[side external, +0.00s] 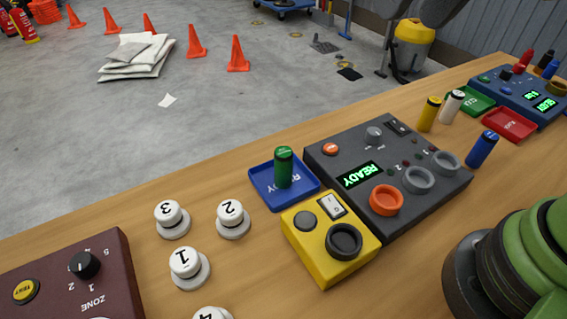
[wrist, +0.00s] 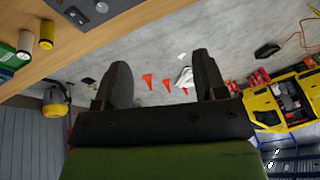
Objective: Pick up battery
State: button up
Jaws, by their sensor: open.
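Several upright batteries stand on the wooden table in the side external view. A green battery (side external: 283,167) stands in a blue tray (side external: 262,190). A yellow battery (side external: 429,114), a white battery (side external: 452,106) and a blue battery (side external: 482,149) stand to the right, beyond and beside the dark grey console. In the wrist view, my gripper (wrist: 160,78) is open and empty, with floor visible between its fingers. The gripper fingers are outside the side external view.
The dark grey console (side external: 340,150) reads READY. A yellow box (side external: 322,262) with a black ring sits before it. Numbered white knobs (side external: 183,262) stand left, near a maroon zone panel (side external: 60,260). A green tray (side external: 476,100), red tray (side external: 509,124) and blue console (side external: 510,90) are at right.

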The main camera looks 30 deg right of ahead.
jog(key=w+a+f+n+g, duration=0.1)
jog(key=w+a+f+g, duration=0.15)
jog(key=w+f, duration=0.2)
jog(key=n+g+h, duration=0.2)
send_over(283, 151)
jog(key=shift+t, duration=0.25)
notch_tip(283, 151, down, 12)
jog(key=shift+w+f, duration=0.15)
jog(key=shift+f, duration=0.05)
notch_tip(283, 151, down, 5)
jog(key=shift+r, duration=0.2)
jog(key=f, duration=0.5)
jog(key=shift+s+f, duration=0.2)
jog(key=shift+f, duration=0.1)
jog(key=shift+c, duration=0.4)
jog(key=c, duration=1)
